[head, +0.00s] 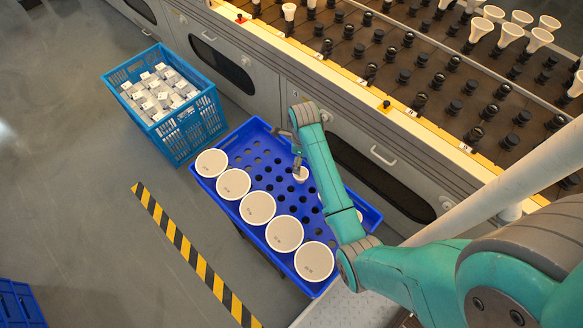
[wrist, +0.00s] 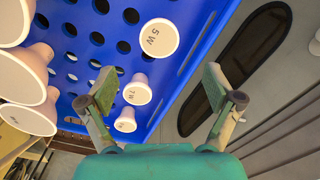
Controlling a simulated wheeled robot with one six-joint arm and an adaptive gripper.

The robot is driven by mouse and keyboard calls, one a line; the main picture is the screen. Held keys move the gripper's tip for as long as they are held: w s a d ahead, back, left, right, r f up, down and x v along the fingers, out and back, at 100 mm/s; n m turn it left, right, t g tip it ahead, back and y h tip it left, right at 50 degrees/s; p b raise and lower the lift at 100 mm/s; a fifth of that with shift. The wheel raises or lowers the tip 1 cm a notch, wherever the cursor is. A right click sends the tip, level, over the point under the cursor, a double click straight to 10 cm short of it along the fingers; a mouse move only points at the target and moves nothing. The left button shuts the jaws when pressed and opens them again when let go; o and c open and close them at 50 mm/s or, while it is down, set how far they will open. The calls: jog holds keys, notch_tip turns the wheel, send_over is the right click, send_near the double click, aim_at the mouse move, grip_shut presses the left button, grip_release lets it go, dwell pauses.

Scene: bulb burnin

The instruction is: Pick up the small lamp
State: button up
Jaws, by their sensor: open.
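Three smaller white lamps stand in the blue tray. In the wrist view one marked "5 W" (wrist: 159,38) is at the top centre, and two smaller-looking ones, a middle lamp (wrist: 137,92) and a lower lamp (wrist: 125,122), stand nearer the left finger. In the head view one small lamp (head: 300,174) shows just below my gripper (head: 297,152), and another (head: 359,215) is partly hidden by my arm. My gripper (wrist: 160,85) is open and empty above the tray, its fingers spread either side of the middle lamp's level. I cannot tell the exact height gap.
The blue tray (head: 262,151) has many empty holes and a row of several large lamps (head: 257,208) along its near side. A blue crate (head: 177,137) of white boxes stands at the upper left. A grey bench with dark sockets (head: 420,100) runs behind the tray.

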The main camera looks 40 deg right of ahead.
aim_at(300, 178)
notch_tip(300, 178, down, 5)
jog(key=shift+f, duration=0.1)
jog(key=shift+s+f, duration=0.1)
jog(key=shift+f, duration=2.65)
jog(key=c, duration=1.3)
